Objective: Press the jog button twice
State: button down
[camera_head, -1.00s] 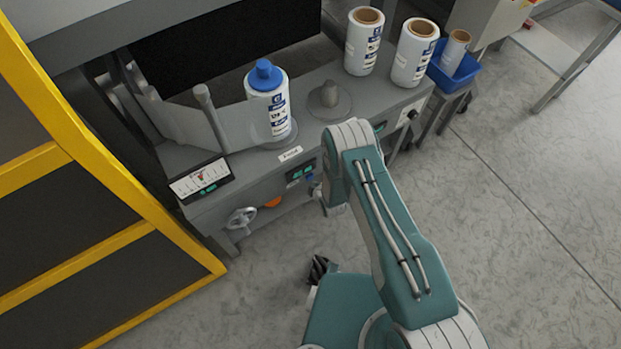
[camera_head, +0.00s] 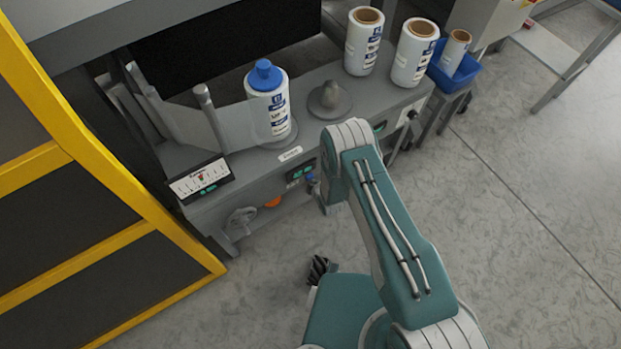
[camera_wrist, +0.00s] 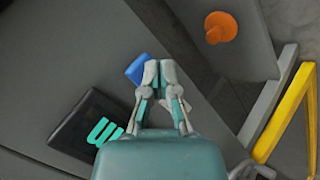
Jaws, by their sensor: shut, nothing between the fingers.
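A blue button (camera_wrist: 137,69) sits on the grey machine panel in the wrist view. It is the only button-like blue part there; no lettering on it is legible. My gripper (camera_wrist: 160,66) is shut and empty, its fingertips just right of the blue button and partly overlapping its edge. I cannot tell whether they touch it. A dark display (camera_wrist: 88,128) with teal marks lies left of my gripper. In the head view, a small teal-lit panel (camera_head: 300,173) shows on the machine front, left of my arm, which hides my fingertips.
An orange knob (camera_wrist: 220,27) is at upper right in the wrist view. A handwheel (camera_head: 240,218) is on the machine front. A bottle with a blue cap (camera_head: 266,105) and white rolls (camera_head: 363,42) stand on the machine top. A yellow frame (camera_head: 110,175) stands left.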

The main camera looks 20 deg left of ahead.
jog(key=shift+w+a, duration=0.35)
dwell(0.7)
dwell(0.4)
jog(key=shift+s+d, duration=0.6)
jog(key=shift+d, duration=0.1)
jog(key=s+d, duration=0.3)
jog(key=shift+s+d, duration=0.15)
jog(key=shift+d, duration=0.25)
dwell(1.8)
